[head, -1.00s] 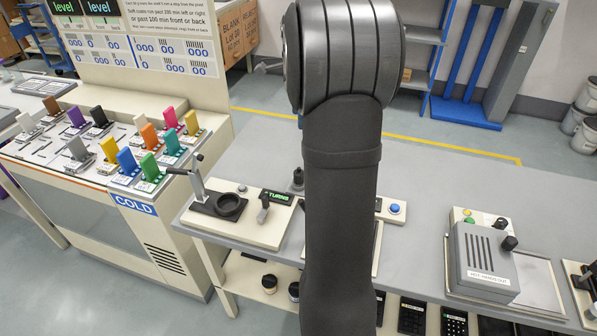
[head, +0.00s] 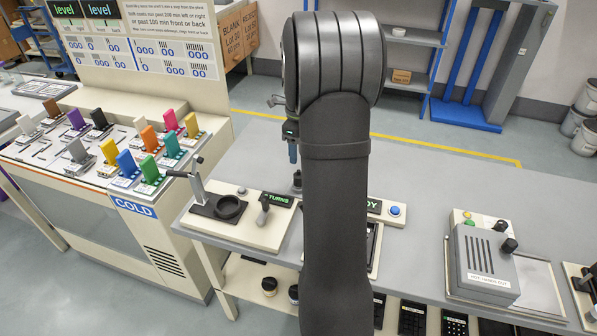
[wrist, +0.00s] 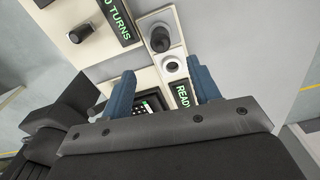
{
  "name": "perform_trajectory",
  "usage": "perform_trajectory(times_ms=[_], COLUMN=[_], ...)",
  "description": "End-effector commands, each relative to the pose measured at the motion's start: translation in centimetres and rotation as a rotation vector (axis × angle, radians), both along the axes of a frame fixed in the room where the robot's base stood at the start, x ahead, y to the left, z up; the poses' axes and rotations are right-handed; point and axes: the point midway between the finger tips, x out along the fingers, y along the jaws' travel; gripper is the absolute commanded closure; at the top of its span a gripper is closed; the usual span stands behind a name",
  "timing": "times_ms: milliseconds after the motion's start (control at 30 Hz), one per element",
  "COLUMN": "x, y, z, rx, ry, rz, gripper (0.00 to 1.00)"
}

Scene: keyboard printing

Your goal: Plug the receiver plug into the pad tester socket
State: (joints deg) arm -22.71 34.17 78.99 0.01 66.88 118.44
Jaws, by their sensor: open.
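In the wrist view, my gripper (wrist: 162,72) is open, its two blue fingers apart with nothing held between them. In the head view a blue finger of my gripper (head: 293,152) shows left of my arm, above the bench. A black knob-like piece (wrist: 160,40), possibly the receiver plug, stands on a pale base beyond the fingertips; its top also shows in the head view (head: 298,178). A white ring with a dark centre (wrist: 174,67), possibly the pad tester socket, lies beside the green READY display (wrist: 181,95). A keyed dark pad (wrist: 148,101) shows between the fingers.
A TURNS display (head: 278,199) and a black ring fixture (head: 228,207) stand on the left panel. A blue button (head: 395,210) is right of my arm. A grey vented box (head: 485,262) stands further right. The bench (head: 425,185) behind is clear. My arm hides the middle.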

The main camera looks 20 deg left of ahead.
Motion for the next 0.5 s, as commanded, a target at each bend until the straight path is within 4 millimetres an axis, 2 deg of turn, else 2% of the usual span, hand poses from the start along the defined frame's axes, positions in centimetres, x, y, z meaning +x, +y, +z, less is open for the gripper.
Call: perform_trajectory(times_ms=[33, 300, 500], x=[0.0, -0.1, 0.0], y=[0.0, 0.0, 0.0], z=[-1.1, -6.4, -9.2], rx=[-0.001, -0.002, 0.0], ry=[0.003, 0.003, 0.001], rz=[0.0, 0.001, 0.001], gripper=[0.44, 0.44, 0.44])
